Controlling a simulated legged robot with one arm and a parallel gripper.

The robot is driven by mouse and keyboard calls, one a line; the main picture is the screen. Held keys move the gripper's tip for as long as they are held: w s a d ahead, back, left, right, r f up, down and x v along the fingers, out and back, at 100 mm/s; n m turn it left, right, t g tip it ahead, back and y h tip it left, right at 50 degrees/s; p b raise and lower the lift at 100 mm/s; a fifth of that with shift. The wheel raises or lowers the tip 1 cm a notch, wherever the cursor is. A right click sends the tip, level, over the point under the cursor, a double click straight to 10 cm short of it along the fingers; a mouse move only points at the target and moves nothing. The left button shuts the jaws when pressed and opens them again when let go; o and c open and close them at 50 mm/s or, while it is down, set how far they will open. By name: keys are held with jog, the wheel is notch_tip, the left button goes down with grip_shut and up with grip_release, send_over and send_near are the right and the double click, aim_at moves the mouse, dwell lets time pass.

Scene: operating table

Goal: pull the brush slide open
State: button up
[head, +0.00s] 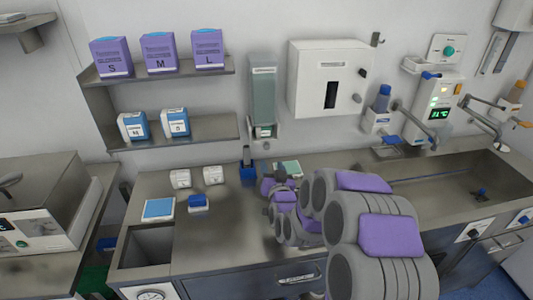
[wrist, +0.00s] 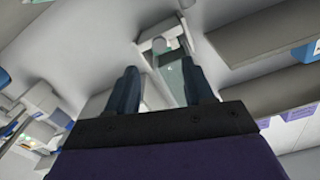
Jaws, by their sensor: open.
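A tall wall dispenser (head: 263,90) with a grey-green front hangs right of the shelves. Its pale lower end (head: 265,131) has a small dark opening and looks like the brush slide, though I cannot be sure. In the wrist view, the dispenser's green front (wrist: 172,78) shows between and beyond my fingers, with the pale end (wrist: 160,45) above it. My gripper (wrist: 160,72) is open and empty, its two dark fingers apart and pointing toward the dispenser. No contact shows.
Two shelves (head: 185,128) with purple and blue-white boxes are left of the dispenser. A white wall box (head: 328,79) is close on its right. Small items, including a blue tray (head: 159,209), lie on the counter (head: 205,245). A sink (head: 445,180) is at the right.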

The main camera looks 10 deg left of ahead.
aim_at(267, 148)
jog(key=b+x, duration=0.2)
jog(key=x, duration=0.8)
jog(key=shift+f, duration=0.1)
jog(key=shift+c, duration=0.4)
grip_shut()
